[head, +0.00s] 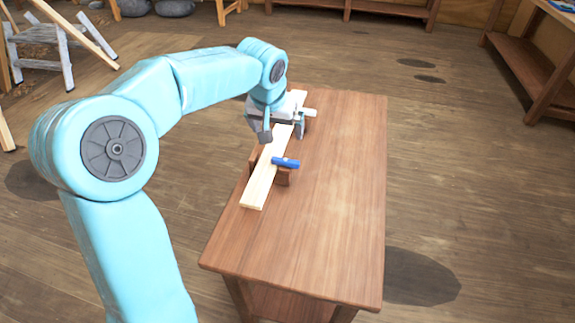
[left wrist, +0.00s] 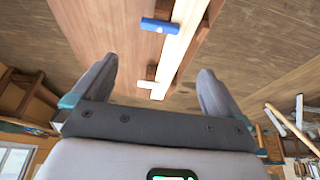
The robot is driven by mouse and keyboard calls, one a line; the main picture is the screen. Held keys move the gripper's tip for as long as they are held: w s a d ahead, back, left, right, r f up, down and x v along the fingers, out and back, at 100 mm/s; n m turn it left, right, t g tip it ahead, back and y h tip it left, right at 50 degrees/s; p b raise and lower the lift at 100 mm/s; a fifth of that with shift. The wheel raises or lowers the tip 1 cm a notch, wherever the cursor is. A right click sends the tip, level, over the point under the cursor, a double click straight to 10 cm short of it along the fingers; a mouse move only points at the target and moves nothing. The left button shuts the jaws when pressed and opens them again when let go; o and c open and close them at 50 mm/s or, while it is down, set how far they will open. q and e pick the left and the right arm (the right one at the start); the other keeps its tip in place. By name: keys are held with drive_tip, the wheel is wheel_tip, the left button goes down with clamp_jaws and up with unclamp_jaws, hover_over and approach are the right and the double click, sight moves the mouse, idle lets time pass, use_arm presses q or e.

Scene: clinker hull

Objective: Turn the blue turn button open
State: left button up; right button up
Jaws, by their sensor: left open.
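The blue turn button (head: 287,162) sits on a dark wooden block beside a long pale wooden strip (head: 256,187). It lies crosswise, with its left end over the strip's edge. It also shows near the top of the left wrist view (left wrist: 158,25), its right end over the strip (left wrist: 182,45). My left gripper (head: 282,129) is above the strip's far part, beyond the blue button and apart from it. In the left wrist view its two fingers (left wrist: 150,78) are spread wide with nothing held between them. My right gripper is not in view.
A white turn button (head: 309,112) sits farther along the strip, near my left gripper. The brown table (head: 335,220) is clear to the right of the strip. Grey trestles (head: 60,50) and wooden shelves (head: 520,70) stand beyond it on the floor.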

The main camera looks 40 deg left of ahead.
sight(286, 160)
use_arm(q)
drive_tip(key=x, duration=1.7)
drive_tip(key=shift+s+d, duration=0.15)
drive_tip(key=shift+d, duration=0.05)
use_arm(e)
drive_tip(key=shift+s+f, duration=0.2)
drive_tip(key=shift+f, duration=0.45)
use_arm(q)
drive_tip(key=c, duration=0.8)
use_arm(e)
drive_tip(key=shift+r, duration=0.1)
